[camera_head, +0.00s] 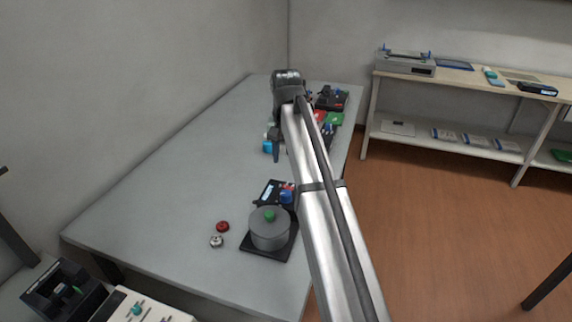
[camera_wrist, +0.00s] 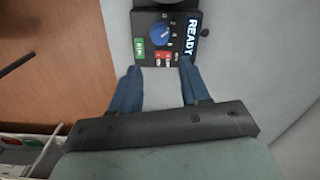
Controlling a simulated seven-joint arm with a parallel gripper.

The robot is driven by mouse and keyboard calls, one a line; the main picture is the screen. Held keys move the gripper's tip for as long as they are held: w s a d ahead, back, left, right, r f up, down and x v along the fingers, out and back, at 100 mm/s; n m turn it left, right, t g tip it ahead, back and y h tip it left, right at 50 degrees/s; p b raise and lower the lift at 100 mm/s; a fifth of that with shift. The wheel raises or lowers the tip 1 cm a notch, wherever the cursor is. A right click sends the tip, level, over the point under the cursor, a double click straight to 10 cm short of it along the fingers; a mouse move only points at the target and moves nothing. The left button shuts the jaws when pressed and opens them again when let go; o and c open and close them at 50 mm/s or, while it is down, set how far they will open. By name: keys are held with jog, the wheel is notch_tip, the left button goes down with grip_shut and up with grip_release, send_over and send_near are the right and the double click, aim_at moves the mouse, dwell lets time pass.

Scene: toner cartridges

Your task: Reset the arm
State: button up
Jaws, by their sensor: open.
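My arm stretches over the grey table in the head view, with its wrist high above the far part. Ahead of the fingertips is a black control box (camera_wrist: 172,40) with a blue knob (camera_wrist: 160,36), a green label, red switches and a lit "READY" display. I cannot tell whether the fingertips touch it.
A grey round pot (camera_head: 269,232) with a green knob stands on a black base near the table's front. A red button (camera_head: 222,226) and a silver one (camera_head: 216,241) lie beside it. Several devices crowd the far right edge. The table's left side is clear. A shelf (camera_head: 455,75) stands at right.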

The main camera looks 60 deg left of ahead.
jog(key=shift+r, duration=0.3)
dwell(0.4)
